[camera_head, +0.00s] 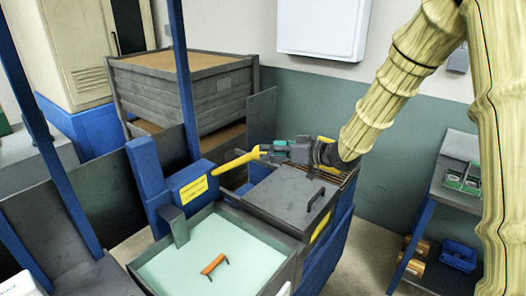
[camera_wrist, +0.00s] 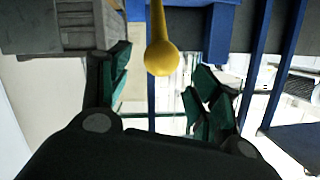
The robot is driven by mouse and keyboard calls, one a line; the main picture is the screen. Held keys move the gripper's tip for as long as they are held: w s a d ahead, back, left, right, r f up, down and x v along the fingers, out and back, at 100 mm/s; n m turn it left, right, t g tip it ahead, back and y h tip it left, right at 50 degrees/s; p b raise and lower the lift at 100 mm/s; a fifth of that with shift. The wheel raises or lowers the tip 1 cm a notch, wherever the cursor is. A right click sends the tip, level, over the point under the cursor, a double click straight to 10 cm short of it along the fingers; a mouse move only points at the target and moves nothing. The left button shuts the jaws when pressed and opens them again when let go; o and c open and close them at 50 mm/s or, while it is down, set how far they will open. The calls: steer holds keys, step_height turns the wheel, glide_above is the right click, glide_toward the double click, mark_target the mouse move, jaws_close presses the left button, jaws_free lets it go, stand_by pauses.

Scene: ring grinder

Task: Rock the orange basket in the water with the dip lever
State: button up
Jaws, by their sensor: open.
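The dip lever (camera_head: 236,161) is a yellow bar rising to the right from a blue housing with a yellow label. In the wrist view its rounded yellow end (camera_wrist: 162,58) lies between the dark green fingers of my gripper (camera_wrist: 158,82). The fingers are open, with a gap on both sides of the lever end. In the head view my gripper (camera_head: 268,150) is at the lever's upper right end. An orange handle (camera_head: 214,263) shows in the pale water of the tank (camera_head: 160,250); the basket body below it cannot be made out.
A grey lidded box (camera_head: 290,198) with a black handle stands right of the tank, below my arm. The blue housing (camera_head: 192,188) and a blue post (camera_head: 183,80) stand left of my gripper. A large grey crate (camera_head: 190,98) is behind. A shelf (camera_head: 445,190) stands at the right.

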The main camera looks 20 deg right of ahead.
steer(key=v, duration=0.6)
steer(key=shift+s+d, duration=0.15)
steer(key=f+t+b, duration=0.1)
steer(key=f+b, duration=0.1)
steer(key=b, duration=0.6)
steer(key=a+f+m+t+b, duration=0.1)
steer(key=f+t+b, duration=0.1)
steer(key=b, duration=0.6)
steer(key=shift+s+a+y, duration=0.15)
steer(key=shift+s+y, duration=0.1)
steer(key=shift+y, duration=0.05)
steer(key=shift+r, duration=0.15)
